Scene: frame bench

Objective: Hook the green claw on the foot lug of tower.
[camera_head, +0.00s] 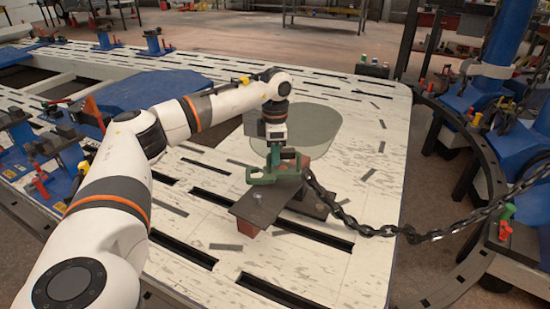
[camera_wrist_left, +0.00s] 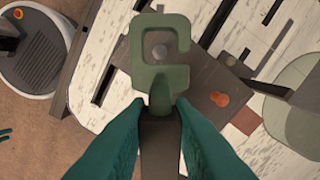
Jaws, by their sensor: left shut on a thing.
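My left gripper (camera_head: 279,164) is shut on the green claw (camera_head: 262,178), just above a dark plate (camera_head: 262,204) on the pale slotted bench. In the left wrist view the claw (camera_wrist_left: 147,45) points away from the teal fingers (camera_wrist_left: 159,106), its open notch to the right. A dark chain (camera_head: 385,231) runs from beside the claw, sags past the bench edge and rises to the right. The blue tower (camera_head: 507,32) stands at the right, off the bench. I cannot make out for certain which part is its foot lug. My right gripper is in neither view.
A grey translucent panel (camera_head: 318,125) is behind the gripper. Blue fixtures with red clamps (camera_head: 40,186) stand at the left. A dark curved rail (camera_head: 488,165) lies between bench and tower. The bench's right side is mostly clear, apart from small dark strips.

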